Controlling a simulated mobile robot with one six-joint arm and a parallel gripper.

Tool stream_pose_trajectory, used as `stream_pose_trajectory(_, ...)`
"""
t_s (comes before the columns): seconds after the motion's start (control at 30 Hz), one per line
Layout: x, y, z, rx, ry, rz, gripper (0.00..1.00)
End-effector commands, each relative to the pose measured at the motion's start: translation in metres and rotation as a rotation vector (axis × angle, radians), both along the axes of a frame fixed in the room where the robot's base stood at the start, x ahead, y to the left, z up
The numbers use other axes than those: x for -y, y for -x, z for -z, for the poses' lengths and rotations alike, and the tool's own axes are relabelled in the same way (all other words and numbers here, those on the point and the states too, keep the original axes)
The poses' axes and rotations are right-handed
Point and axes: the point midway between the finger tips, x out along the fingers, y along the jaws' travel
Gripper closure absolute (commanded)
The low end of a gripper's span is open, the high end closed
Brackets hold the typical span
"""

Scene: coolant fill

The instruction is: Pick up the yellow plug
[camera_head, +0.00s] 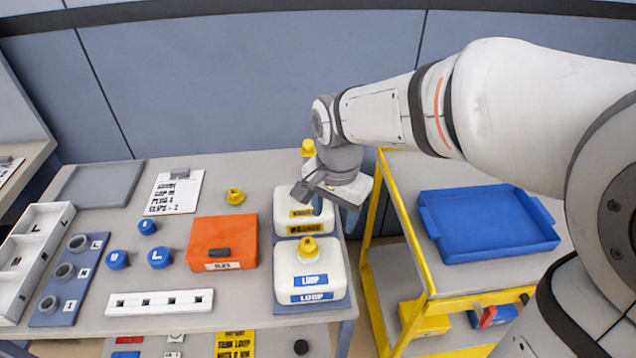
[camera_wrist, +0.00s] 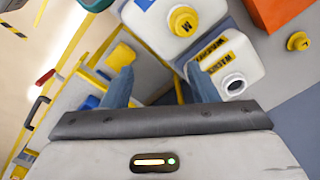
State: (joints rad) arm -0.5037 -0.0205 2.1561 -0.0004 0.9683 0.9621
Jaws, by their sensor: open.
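A small yellow plug (camera_head: 236,196) lies loose on the table behind the orange box. It also shows in the wrist view (camera_wrist: 298,41), at the upper right. Another yellow cap (camera_head: 308,246) sits on top of the white LOOP jug (camera_head: 312,268). My gripper (camera_wrist: 162,88) is open and empty, above the right side of the WASHER jug.
The orange box (camera_head: 222,243), blue caps (camera_head: 159,257), a white slotted bar (camera_head: 160,303) and a label card (camera_head: 174,193) lie on the table. A yellow cart with a blue tray (camera_head: 490,225) stands right of a gap. Table around the loose plug is clear.

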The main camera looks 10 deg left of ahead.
Motion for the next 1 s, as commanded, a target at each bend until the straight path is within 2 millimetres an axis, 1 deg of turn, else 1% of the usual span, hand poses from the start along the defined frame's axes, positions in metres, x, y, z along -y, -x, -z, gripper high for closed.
stream_pose_trajectory(0.03, -0.017, -0.001, -0.001, -0.015, 0.007, 0.019, 0.46)
stream_pose_trajectory(0.1, -0.032, -0.001, 0.001, -0.026, 0.013, 0.056, 0.46)
stream_pose_trajectory(0.2, -0.044, 0.000, 0.006, -0.035, 0.017, 0.087, 0.46)
stream_pose_trajectory(0.47, -0.047, 0.001, 0.033, -0.037, 0.019, 0.095, 0.46)
stream_pose_trajectory(0.73, -0.051, 0.006, 0.072, -0.038, 0.019, 0.095, 0.46)
stream_pose_trajectory(0.83, -0.051, 0.005, 0.080, -0.035, 0.017, 0.094, 0.46)
stream_pose_trajectory(1.0, -0.051, 0.005, 0.082, -0.033, 0.016, 0.094, 0.46)
